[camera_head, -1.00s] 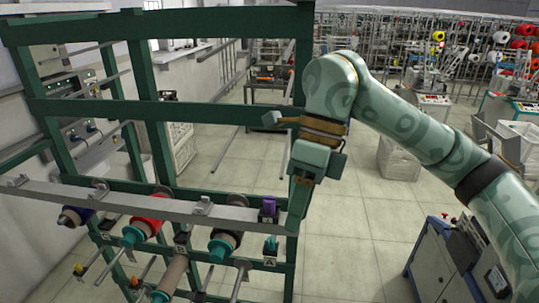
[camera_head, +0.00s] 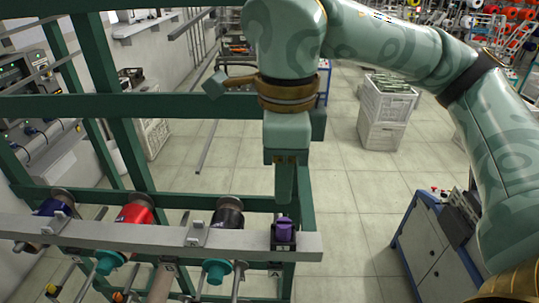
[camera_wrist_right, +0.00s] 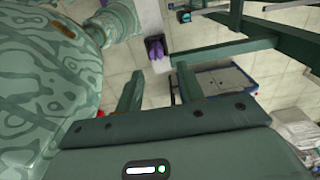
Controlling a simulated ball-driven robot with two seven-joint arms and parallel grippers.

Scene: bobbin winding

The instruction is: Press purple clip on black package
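The purple clip (camera_head: 284,228) sits on the black package (camera_head: 284,244) near the right end of the grey rail. In the right wrist view the clip (camera_wrist_right: 155,48) lies beyond the fingertips, roughly in line with the gap between them. My right gripper (camera_head: 286,198) points down close above the clip in the head view. In the right wrist view its two fingers (camera_wrist_right: 159,70) are apart with nothing between them. I cannot tell from the head view whether a finger touches the clip. My left gripper is not in view.
The grey rail (camera_head: 140,235) runs across the green frame (camera_head: 180,107). Blue (camera_head: 52,207), red (camera_head: 136,213) and black (camera_head: 229,217) bobbins sit along it to the left. A blue-and-white cabinet (camera_head: 422,240) stands at right. Tiled floor is clear between.

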